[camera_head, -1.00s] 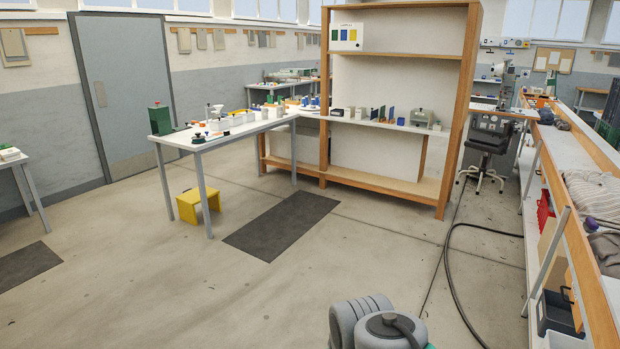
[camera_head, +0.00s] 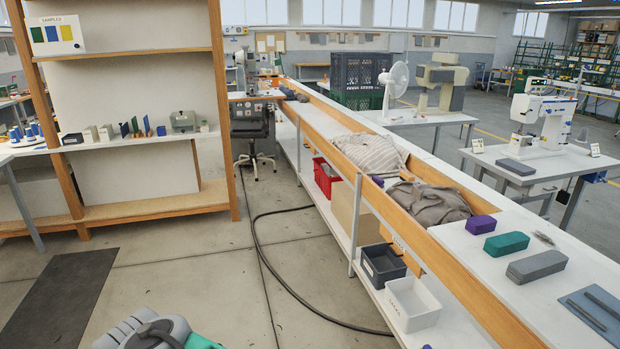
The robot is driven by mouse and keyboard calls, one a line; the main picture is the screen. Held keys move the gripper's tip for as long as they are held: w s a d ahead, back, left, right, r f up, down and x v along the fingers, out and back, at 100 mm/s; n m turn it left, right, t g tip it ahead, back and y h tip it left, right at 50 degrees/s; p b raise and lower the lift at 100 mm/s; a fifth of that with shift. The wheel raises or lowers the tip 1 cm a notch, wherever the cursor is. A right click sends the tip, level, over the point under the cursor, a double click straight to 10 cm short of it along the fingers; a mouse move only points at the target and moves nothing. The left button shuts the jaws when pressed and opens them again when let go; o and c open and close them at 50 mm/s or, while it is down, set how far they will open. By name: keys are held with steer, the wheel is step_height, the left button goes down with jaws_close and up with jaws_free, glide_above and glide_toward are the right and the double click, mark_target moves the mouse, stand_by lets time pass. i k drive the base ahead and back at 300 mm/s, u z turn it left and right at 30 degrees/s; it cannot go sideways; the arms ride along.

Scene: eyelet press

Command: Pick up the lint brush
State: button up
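I cannot make out a lint brush for certain in the head view. A small purple thing (camera_head: 377,181) lies in the long bench's trough between two heaps of cloth, too small to identify. A purple block (camera_head: 480,224), a green block (camera_head: 506,243) and a grey block (camera_head: 536,266) lie on the white bench top at the right. My gripper does not show; only a grey and teal part of my arm is at the bottom left.
The long bench (camera_head: 450,265) runs along the right, with striped cloth (camera_head: 368,153) and grey-brown cloth (camera_head: 428,203) in its trough. Below are a black bin (camera_head: 383,264) and a white bin (camera_head: 412,303). A cable (camera_head: 262,245) crosses the open floor. A wooden shelf unit (camera_head: 150,205) stands left.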

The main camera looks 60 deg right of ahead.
mark_target(380, 181)
steer(key=z, duration=1.95)
steer(key=i, duration=3.8)
steer(key=z, duration=0.1)
